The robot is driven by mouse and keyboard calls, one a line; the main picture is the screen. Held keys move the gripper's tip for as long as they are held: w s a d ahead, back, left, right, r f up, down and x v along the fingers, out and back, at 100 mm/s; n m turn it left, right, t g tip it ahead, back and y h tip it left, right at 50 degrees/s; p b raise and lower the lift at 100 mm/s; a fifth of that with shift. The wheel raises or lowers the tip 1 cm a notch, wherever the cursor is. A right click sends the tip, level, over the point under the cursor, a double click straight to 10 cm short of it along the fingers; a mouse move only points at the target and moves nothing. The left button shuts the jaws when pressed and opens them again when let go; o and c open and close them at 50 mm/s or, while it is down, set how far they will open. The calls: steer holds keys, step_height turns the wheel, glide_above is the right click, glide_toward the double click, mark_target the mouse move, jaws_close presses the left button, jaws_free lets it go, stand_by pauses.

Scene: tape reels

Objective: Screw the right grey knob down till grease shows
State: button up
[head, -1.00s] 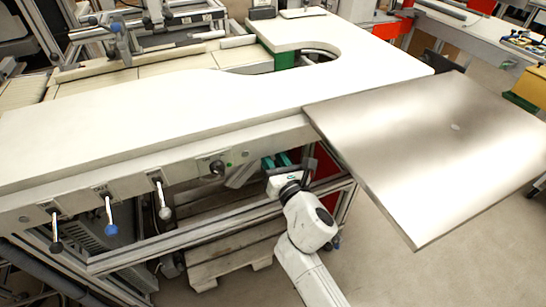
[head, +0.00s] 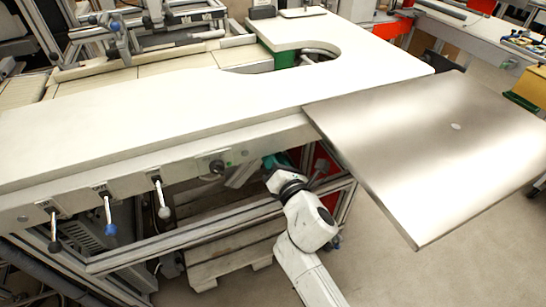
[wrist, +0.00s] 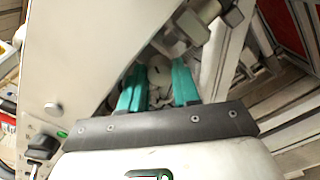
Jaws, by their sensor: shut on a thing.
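My gripper (wrist: 158,84) has its two teal fingers on either side of a round grey knob (wrist: 159,70), shut on it under the table's front edge. The knob's face shows a small dark mark. In the head view, my gripper (head: 275,161) is at the underside of the table, right of the front panel, and its fingers hide the knob there. Pale grey parts lie just below the knob between the fingers. No grease can be made out.
The white table (head: 150,125) lies above my gripper. A metal plate (head: 440,150) juts out to the right. Levers with black (head: 55,247), blue (head: 111,229) and grey (head: 164,212) balls hang from the front panel. A grey metal fitting (wrist: 193,24) stands close beyond the right finger.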

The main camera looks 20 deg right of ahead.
steer(key=shift+f+m+b, duration=0.2)
steer(key=shift+m+b, duration=2.7)
steer(key=shift+m, duration=5.05)
steer(key=shift+f+m+b, duration=0.15)
steer(key=shift+m+b, duration=2.75)
steer(key=shift+m, duration=5.05)
steer(key=o, duration=0.8)
steer(key=shift+c, duration=0.2)
steer(key=o, duration=0.3)
steer(key=shift+r, duration=0.15)
